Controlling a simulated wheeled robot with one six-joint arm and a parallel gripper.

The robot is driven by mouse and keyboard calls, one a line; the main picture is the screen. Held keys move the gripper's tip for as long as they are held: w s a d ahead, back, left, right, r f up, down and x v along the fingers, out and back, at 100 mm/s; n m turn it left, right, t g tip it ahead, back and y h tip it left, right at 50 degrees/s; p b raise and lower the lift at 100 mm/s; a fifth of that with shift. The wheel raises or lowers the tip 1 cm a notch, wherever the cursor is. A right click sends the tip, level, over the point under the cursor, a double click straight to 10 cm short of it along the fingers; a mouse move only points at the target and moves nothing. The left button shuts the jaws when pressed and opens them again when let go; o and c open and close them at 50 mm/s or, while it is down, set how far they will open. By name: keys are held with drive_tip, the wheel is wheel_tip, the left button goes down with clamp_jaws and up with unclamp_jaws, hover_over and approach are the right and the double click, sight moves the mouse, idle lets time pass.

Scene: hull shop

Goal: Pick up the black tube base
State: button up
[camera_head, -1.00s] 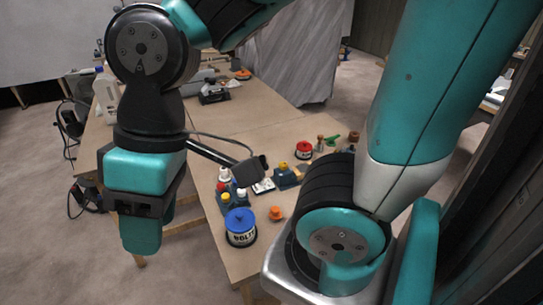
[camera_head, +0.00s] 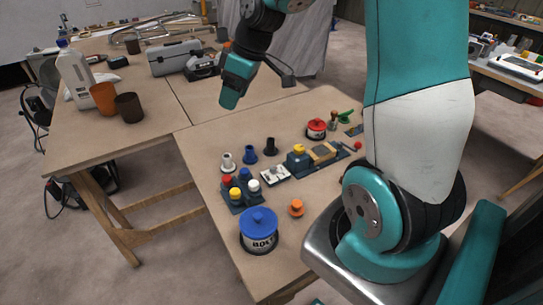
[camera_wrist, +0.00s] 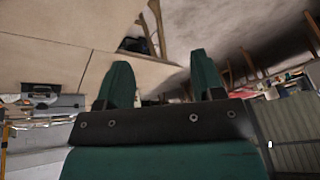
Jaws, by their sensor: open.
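The black tube base (camera_head: 270,146) stands upright on the wooden table, in a row to the right of a blue one (camera_head: 249,155) and a white one (camera_head: 227,162). My gripper (camera_head: 232,92) is in the air above the table, up and to the left of the black tube base in the head view. In the wrist view its two green fingers (camera_wrist: 163,78) stand apart with nothing held between them. I cannot make out the black tube base in the wrist view.
Near the row are a rack of coloured caps (camera_head: 242,190), a blue-lidded tub (camera_head: 259,232), an orange knob (camera_head: 296,208), a white block (camera_head: 275,174) and a red-lidded tub (camera_head: 316,128). A white bottle (camera_head: 76,76), brown cups (camera_head: 129,107) and a grey case (camera_head: 175,58) are at back left.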

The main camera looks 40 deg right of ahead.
drive_tip(key=t+h+b, duration=0.1)
drive_tip(key=b, duration=0.2)
approach(269, 143)
drive_tip(key=x, duration=0.2)
drive_tip(key=p+x, duration=0.1)
drive_tip(key=x, duration=0.1)
drive_tip(key=d+p+x, duration=0.1)
drive_tip(key=x, duration=0.1)
drive_tip(key=shift+w, duration=0.3)
drive_tip(key=shift+p+x, duration=1)
drive_tip(key=shift+x, duration=1.85)
drive_tip(key=shift+d, duration=0.15)
drive_tip(key=c, duration=0.7)
drive_tip(key=shift+w+r, duration=0.1)
drive_tip(key=shift+r, duration=0.05)
